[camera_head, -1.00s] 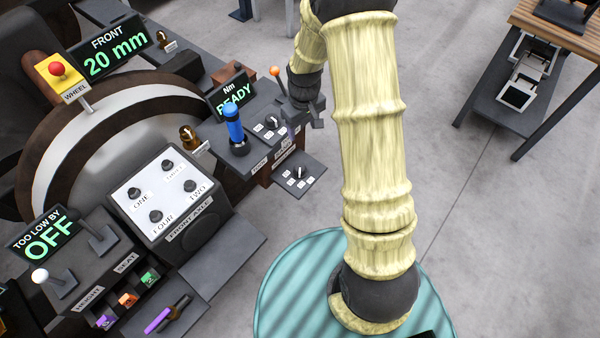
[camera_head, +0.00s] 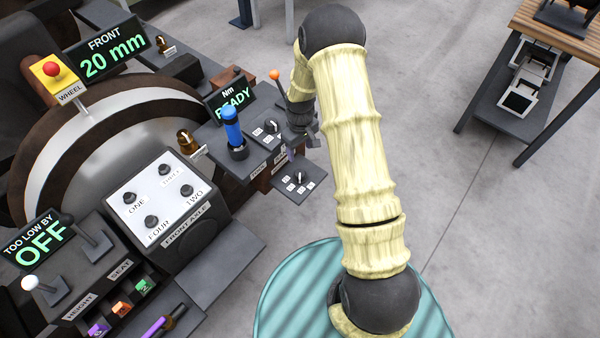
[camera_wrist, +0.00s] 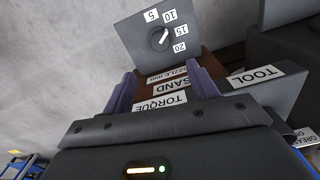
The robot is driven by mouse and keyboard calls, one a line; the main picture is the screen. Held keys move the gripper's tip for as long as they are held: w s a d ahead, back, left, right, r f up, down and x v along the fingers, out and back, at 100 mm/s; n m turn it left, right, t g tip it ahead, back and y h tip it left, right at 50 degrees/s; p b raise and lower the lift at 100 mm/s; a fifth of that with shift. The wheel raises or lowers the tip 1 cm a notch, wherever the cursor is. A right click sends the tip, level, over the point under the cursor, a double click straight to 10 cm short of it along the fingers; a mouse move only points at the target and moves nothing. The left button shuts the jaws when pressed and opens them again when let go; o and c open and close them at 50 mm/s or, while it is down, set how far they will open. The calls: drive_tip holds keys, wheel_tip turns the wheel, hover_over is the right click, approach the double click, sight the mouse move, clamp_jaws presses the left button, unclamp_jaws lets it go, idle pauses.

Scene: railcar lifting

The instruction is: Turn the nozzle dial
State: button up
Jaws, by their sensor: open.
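The nozzle dial (camera_wrist: 160,38) is a black knob with a white pointer mark on a grey plate, ringed by the labels 5, 10, 15 and 20. Its pointer leans up and right, toward the 10 to 15 side. In the head view the dial (camera_head: 300,177) sits on the low plate at the console's right end. My gripper (camera_wrist: 159,70) is open, its two purple fingers apart and nothing between them. The dial appears beyond the fingertips, apart from them. In the head view my gripper (camera_head: 311,137) is above and right of the dial, partly hidden by my arm.
Above the plate are another dial (camera_head: 271,127), an orange-tipped lever (camera_head: 276,78) and a blue-handled tool (camera_head: 232,127). A TOOL label (camera_wrist: 256,76) is on a block right of my fingers. Open floor lies right of my arm; a wooden-topped table (camera_head: 560,40) stands beyond.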

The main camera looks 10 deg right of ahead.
sight(300, 172)
wheel_tip(300, 172, down, 14)
drive_tip(key=shift+f, duration=0.15)
idle(0.3)
drive_tip(key=c, duration=1)
